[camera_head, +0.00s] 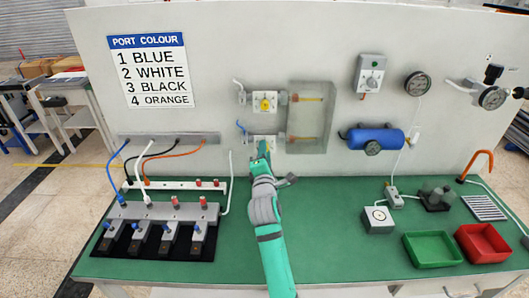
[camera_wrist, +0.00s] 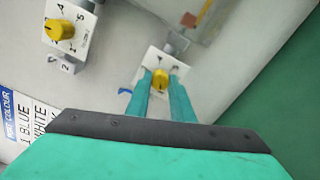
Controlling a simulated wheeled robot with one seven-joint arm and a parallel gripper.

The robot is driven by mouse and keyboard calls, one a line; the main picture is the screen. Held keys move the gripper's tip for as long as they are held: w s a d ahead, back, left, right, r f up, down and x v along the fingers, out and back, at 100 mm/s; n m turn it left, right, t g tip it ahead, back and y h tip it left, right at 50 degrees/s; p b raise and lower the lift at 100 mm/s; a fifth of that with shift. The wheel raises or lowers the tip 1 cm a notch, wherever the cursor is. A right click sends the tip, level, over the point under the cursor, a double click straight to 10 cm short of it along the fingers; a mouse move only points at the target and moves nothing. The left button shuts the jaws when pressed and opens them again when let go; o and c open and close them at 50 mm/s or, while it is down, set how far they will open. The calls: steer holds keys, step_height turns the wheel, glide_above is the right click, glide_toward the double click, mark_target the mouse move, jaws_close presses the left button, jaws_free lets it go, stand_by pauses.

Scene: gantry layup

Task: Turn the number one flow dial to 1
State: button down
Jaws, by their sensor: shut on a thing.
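The lower flow dial, a yellow knob (camera_wrist: 160,78) on a white plate (camera_head: 257,140), is on the wall panel with a blue hose at its left. My gripper (camera_head: 264,148) reaches up to it, and in the wrist view its two teal fingers (camera_wrist: 161,84) are shut on the knob's sides. The dial's pointer and most of its scale are hidden or too small to read. The other flow dial (camera_head: 265,101) is above it, with a white hose; in the wrist view its yellow knob (camera_wrist: 54,29) is free beside a "2" tag (camera_wrist: 66,68).
A port colour sign (camera_head: 149,71) gives 1 as blue and 2 as white. A clear box (camera_head: 311,115) with flow tubes is right of the dials. A blue cylinder (camera_head: 375,139) is further right. The green bench (camera_head: 330,225) is clear around my arm.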

stand_by(0.4)
steer(key=c, duration=1.5)
jaws_free()
steer(key=shift+c, duration=0.2)
steer(key=s, duration=1)
steer(key=shift+s, duration=0.4)
steer(key=shift+w, duration=0.1)
